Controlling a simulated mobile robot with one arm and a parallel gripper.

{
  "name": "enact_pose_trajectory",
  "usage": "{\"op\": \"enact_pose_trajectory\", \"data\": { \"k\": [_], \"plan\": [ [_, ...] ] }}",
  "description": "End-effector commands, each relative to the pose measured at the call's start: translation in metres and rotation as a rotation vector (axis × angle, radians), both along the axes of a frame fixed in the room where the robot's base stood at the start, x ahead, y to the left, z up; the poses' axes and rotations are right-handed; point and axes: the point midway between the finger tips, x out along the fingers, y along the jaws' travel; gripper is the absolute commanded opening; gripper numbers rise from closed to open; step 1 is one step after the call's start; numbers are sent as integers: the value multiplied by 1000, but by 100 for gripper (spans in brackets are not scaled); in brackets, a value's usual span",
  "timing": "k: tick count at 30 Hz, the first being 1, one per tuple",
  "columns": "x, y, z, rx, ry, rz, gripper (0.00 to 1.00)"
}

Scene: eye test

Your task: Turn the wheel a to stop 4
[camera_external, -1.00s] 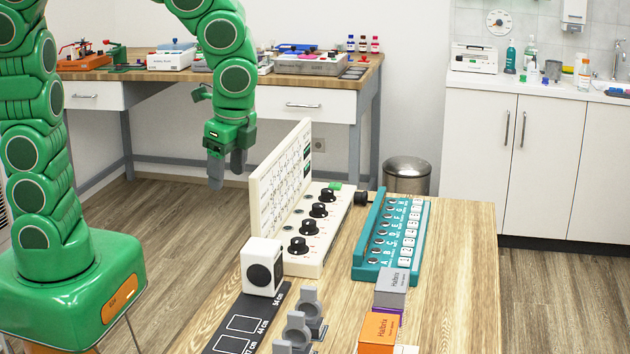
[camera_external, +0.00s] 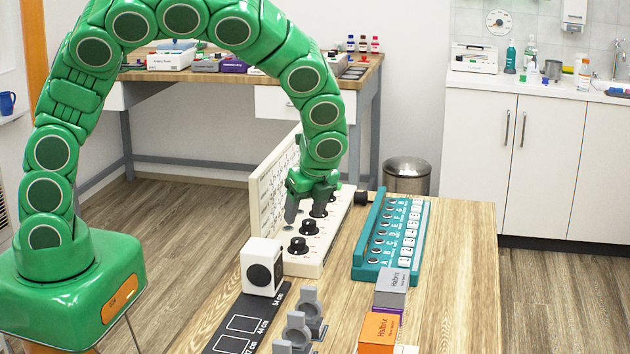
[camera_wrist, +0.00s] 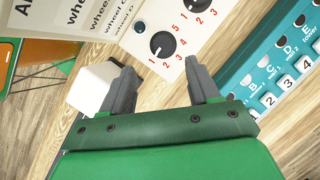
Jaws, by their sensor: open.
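A cream console (camera_external: 311,262) with a row of black wheels stands on the table. The nearest wheel (camera_external: 299,245) and the one behind it (camera_external: 309,227) show clearly; farther ones are partly hidden by my gripper (camera_external: 305,212). My gripper is open and empty, pointing down over the row. In the wrist view, my gripper (camera_wrist: 160,68) has its fingers apart, with one black wheel (camera_wrist: 162,43) beyond the fingertips. That wheel has red numbers around it, and its pale mark seems to point near 1. Which wheel is a, I cannot tell.
The console's upright panel (camera_external: 268,195) rises left of the wheels. A teal rack (camera_external: 362,262) stands to the right. A white box with a black dial (camera_external: 262,266) stands in front. Grey and orange boxes (camera_external: 378,330) lie nearer the front.

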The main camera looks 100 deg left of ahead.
Motion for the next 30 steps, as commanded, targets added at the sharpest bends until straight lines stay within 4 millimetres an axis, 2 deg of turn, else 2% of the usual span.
{"op": "enact_pose_trajectory", "data": {
  "k": [10,24,30],
  "plan": [
    [0,7,-16,-6,10,-21,61],
    [-17,23,-71,-7,11,-19,61],
    [-18,26,-79,-5,6,-19,61]
  ]
}}
